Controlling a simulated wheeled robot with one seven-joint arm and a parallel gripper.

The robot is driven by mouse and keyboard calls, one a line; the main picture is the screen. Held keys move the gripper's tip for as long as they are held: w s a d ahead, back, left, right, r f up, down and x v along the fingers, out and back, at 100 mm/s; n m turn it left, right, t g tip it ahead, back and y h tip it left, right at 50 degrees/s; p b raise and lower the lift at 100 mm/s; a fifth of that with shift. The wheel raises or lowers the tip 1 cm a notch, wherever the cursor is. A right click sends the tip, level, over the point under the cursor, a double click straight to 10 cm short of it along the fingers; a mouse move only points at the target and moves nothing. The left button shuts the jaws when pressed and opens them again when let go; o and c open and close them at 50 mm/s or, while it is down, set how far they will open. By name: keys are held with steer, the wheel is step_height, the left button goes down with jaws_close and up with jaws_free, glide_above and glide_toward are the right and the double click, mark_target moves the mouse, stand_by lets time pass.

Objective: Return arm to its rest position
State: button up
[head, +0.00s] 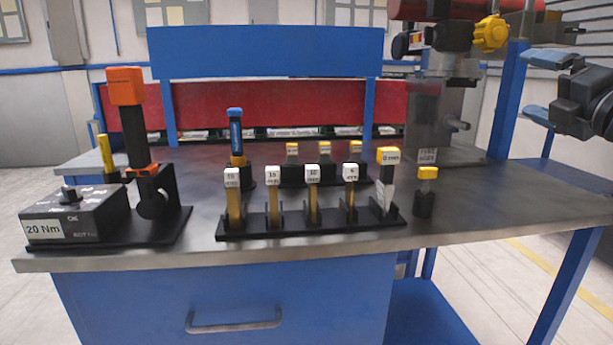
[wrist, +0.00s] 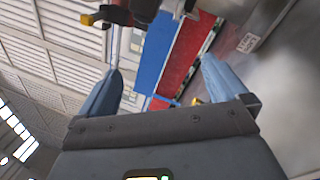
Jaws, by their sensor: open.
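My gripper (wrist: 163,92) is open in the wrist view, with its two blue fingers spread apart and nothing between them. In the head view it shows at the right edge, where its blue fingers (head: 542,88) point left above the right side of the workbench (head: 500,190). Its dark body is partly cut off by the picture edge. The gripper is raised clear of the bench top and touches nothing that I can see.
A drill press with a yellow knob (head: 490,33) stands at the back right. A black rack (head: 300,228) of labelled tools is at the bench's middle front. A 20 Nm torque box (head: 75,214) and an orange-topped tool (head: 125,88) stand left. The bench's right end is bare.

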steer(key=s+a+f+m+h, duration=0.25)
steer(key=a+f+m, duration=0.35)
steer(key=f, duration=0.4)
steer(key=s+a+f+m+h, duration=0.1)
steer(key=s+a+f+m, duration=0.35)
steer(key=f+m, duration=0.4)
steer(key=s+a+f+m+g, duration=0.1)
steer(key=s+a+f+m, duration=0.2)
steer(key=s+a+f, duration=0.35)
steer(key=s+a+f+m+g, duration=0.1)
steer(key=s+a+f+m, duration=0.25)
steer(key=s+f, duration=0.65)
steer(key=s+a+f+m+g+y, duration=0.1)
steer(key=s+m+g, duration=0.1)
steer(key=s, duration=1.1)
steer(key=s+a+f+m+g, duration=0.1)
steer(key=s+m, duration=0.1)
steer(key=s, duration=1.2)
step_height(320, 180, up, 13)
steer(key=p, duration=1.3)
steer(key=shift+d, duration=0.15)
